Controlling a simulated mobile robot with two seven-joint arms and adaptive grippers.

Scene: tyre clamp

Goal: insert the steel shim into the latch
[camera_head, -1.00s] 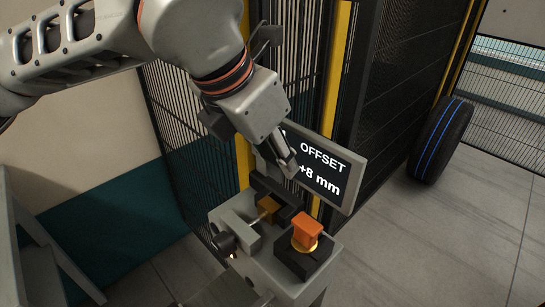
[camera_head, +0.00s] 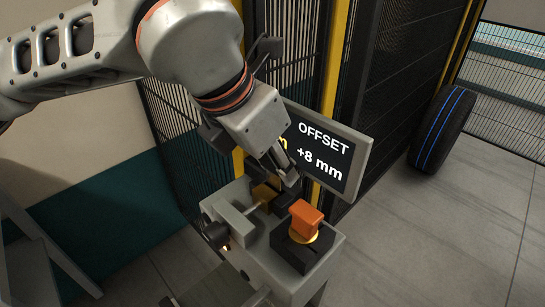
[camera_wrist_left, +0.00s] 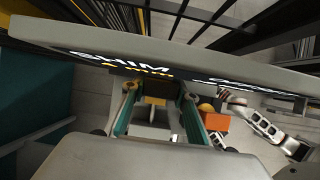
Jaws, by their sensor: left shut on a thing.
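My left gripper (camera_head: 287,182) points down over the back of the grey latch station (camera_head: 325,262), just in front of the screen. In the left wrist view its two fingers (camera_wrist_left: 158,98) stand on either side of a narrow gap. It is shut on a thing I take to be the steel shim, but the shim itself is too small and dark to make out. The latch has a yellow block (camera_head: 264,193), a grey block with a rod (camera_head: 232,218) and a black knob (camera_head: 215,234). The yellow block also shows between the fingers in the wrist view (camera_wrist_left: 154,101).
A screen (camera_head: 322,155) reading "OFFSET +8 mm" stands close behind the gripper. An orange block (camera_head: 306,217) sits on a black base (camera_head: 300,252) at the station's right. A mesh fence (camera_head: 295,45) stands behind, and a tyre (camera_head: 441,130) is at the right.

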